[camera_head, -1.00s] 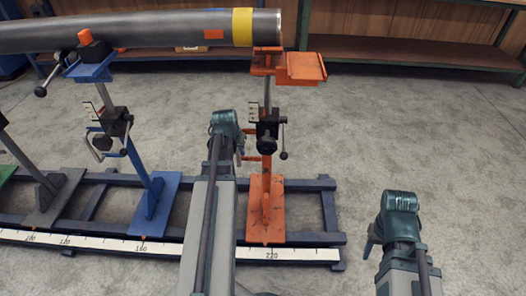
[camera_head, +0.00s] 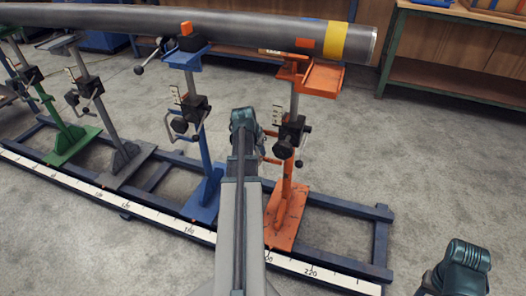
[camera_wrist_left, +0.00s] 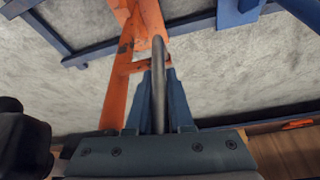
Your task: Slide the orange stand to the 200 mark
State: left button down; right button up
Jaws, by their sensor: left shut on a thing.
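The orange stand (camera_head: 287,212) stands upright on the blue rail frame, its base's front edge by a scale label whose visible part reads "00". My left arm hides part of that label. The white scale strip (camera_head: 335,279) shows 220 to the right of the stand.
A grey pipe (camera_head: 225,30) with a yellow band runs above the stands. The blue stand (camera_head: 203,195) is left of the orange one, with grey and green stands further left. The rail (camera_head: 350,211) right of the orange stand is clear. A shelf (camera_head: 450,95) stands behind.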

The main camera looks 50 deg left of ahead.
pick_arm(q)
jog(key=shift+s+a, duration=0.1)
jog(key=c, duration=0.8)
grip_release()
jog(key=shift+r, duration=0.1)
jog(key=p+v, duration=1.2)
jog(key=v, duration=0.1)
jog(key=shift+r+p, duration=0.35)
jog(key=shift+p, duration=0.05)
